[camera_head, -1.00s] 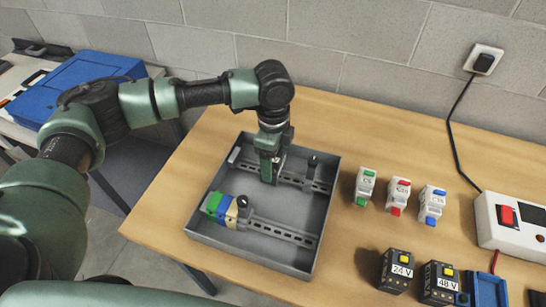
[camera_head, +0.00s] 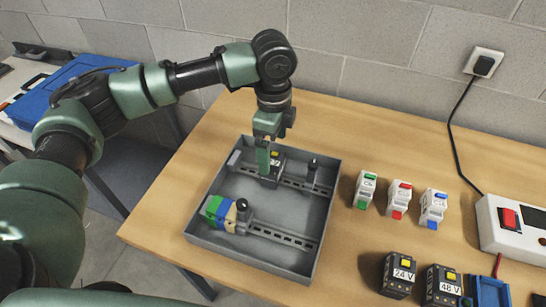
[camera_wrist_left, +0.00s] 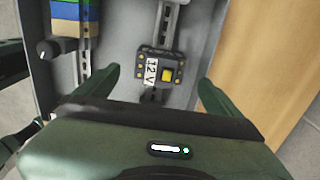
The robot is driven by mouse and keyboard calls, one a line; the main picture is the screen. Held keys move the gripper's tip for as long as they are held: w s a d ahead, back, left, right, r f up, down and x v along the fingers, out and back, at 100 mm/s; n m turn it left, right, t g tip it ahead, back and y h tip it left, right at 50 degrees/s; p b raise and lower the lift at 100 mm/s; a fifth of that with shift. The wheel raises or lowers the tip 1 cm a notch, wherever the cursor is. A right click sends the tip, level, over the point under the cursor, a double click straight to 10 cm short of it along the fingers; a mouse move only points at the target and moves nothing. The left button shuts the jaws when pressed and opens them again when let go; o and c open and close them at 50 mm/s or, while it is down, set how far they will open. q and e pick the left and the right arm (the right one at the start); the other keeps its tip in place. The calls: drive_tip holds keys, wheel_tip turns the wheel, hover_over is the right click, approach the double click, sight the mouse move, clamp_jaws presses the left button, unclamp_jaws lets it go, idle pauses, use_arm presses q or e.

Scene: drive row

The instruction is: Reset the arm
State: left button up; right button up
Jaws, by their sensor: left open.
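My left gripper (camera_head: 264,157) is above the far rail in the grey tray (camera_head: 327,215). In the left wrist view its two fingers (camera_wrist_left: 158,88) are apart, with nothing between the tips. A black 12 V module (camera_head: 274,166) with a yellow button sits on the far rail just below the fingers; it also shows in the left wrist view (camera_wrist_left: 160,68), apart from both fingers. In the head view the gripper partly hides this module. My right gripper is not in view.
Green, blue and beige blocks (camera_head: 218,212) sit on the near rail. Three white modules, green (camera_head: 365,189), red (camera_head: 399,198) and blue (camera_head: 433,207), stand right of the tray. Black 24 V (camera_head: 397,275) and 48 V (camera_head: 441,285) modules stand nearer. A white box (camera_head: 512,225) is far right.

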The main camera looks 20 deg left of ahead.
use_arm(q)
drive_tip(key=shift+r, duration=0.75)
